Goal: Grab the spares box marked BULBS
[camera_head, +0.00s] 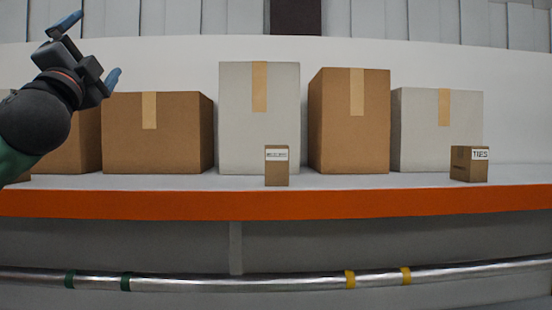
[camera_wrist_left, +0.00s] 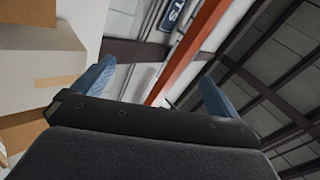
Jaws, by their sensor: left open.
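A small brown box (camera_head: 277,170) with a white label stands upright at the shelf's front, near the middle of the head view; its lettering is too small to read. Another small brown box (camera_head: 468,165) at the right has a label reading TIES. I cannot make out the word BULBS anywhere. My left gripper (camera_head: 90,49) is open and empty, raised at the upper left, well apart from both small boxes. Its two blue fingers also show spread in the left wrist view (camera_wrist_left: 156,86), with nothing between them. My right gripper is not in view.
Large brown and pale taped cartons (camera_head: 157,155) (camera_head: 235,140) (camera_head: 349,140) (camera_head: 418,140) stand behind on the orange-edged shelf (camera_head: 330,203). A brown piece (camera_head: 18,178) shows partly behind my left arm. A metal rail (camera_head: 220,284) runs below. The shelf's front strip between the small boxes is clear.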

